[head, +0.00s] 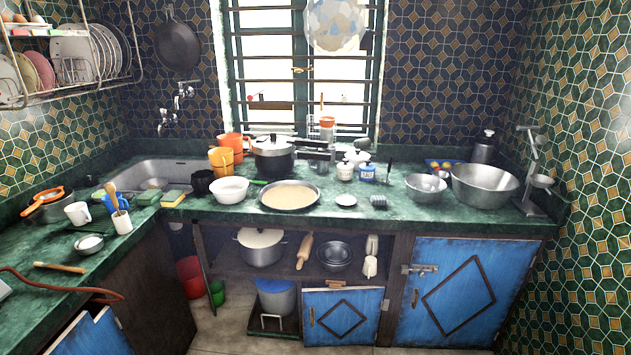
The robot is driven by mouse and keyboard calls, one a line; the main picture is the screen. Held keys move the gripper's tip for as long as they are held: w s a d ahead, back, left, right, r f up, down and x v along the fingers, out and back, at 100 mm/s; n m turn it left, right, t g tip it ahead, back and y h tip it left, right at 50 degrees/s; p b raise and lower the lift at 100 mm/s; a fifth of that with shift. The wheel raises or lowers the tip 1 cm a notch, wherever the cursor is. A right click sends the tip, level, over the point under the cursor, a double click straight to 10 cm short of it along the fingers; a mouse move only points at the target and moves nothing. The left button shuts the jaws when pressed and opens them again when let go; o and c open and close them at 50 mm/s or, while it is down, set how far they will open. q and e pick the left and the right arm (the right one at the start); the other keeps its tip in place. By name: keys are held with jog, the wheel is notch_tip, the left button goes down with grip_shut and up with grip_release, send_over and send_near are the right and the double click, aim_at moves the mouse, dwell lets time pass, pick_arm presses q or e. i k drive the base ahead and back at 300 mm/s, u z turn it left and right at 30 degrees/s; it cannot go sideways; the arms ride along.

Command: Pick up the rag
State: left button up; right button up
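I cannot make out a rag for certain in the head view. Two small sponge-like pads, one yellow and green (148,198) and one similar beside it (172,199), lie on the counter in front of the sink. They look like sponges rather than cloth. Neither of my grippers is in view.
The green counter (330,215) is L-shaped. A sink (170,172), a black pot (272,160), a wide pan (289,196), a white bowl (229,189) and a large metal bowl (484,185) crowd it. A red hose (60,290) crosses the left counter. Blue cupboard doors (465,290) are below.

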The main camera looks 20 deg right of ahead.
aim_at(376, 200)
jog(key=z, duration=0.4)
jog(key=i, duration=2.3)
jog(key=z, duration=0.75)
